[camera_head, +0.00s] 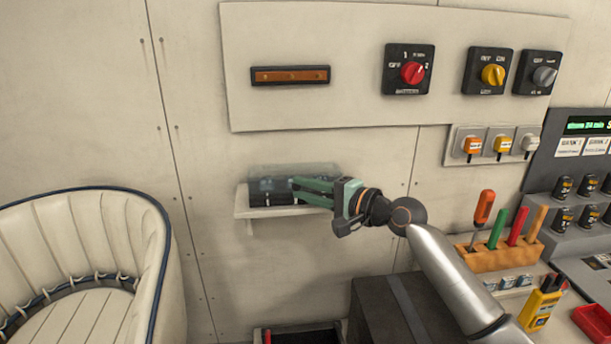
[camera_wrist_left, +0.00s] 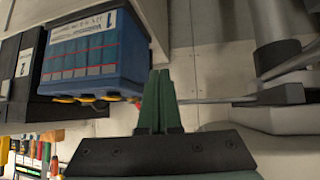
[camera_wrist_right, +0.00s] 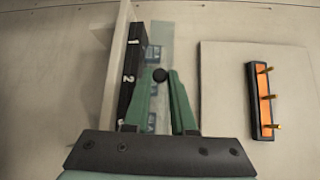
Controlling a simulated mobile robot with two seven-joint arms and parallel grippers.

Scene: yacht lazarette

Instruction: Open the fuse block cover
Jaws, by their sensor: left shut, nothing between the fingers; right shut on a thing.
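The fuse block (camera_head: 262,199) is a black block on a small white wall shelf (camera_head: 243,213) in the head view. Its clear cover (camera_head: 290,172) sits over it; I cannot tell whether it is slightly raised. In the right wrist view the block (camera_wrist_right: 130,70) shows white numbers, and the see-through cover (camera_wrist_right: 160,35) stands beside it with a small black knob (camera_wrist_right: 160,75). My right gripper (camera_head: 295,189) reaches in from the right, its fingers shut on that knob. My left gripper (camera_wrist_left: 158,75) is shut and empty, seen only in the left wrist view.
A wall panel with a fuse bar (camera_head: 290,76) and rotary switches (camera_head: 411,70) is above the shelf. A cream seat (camera_head: 90,235) is at left. A tool rack (camera_head: 500,257) stands at right. A blue battery (camera_wrist_left: 85,55) is near my left gripper.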

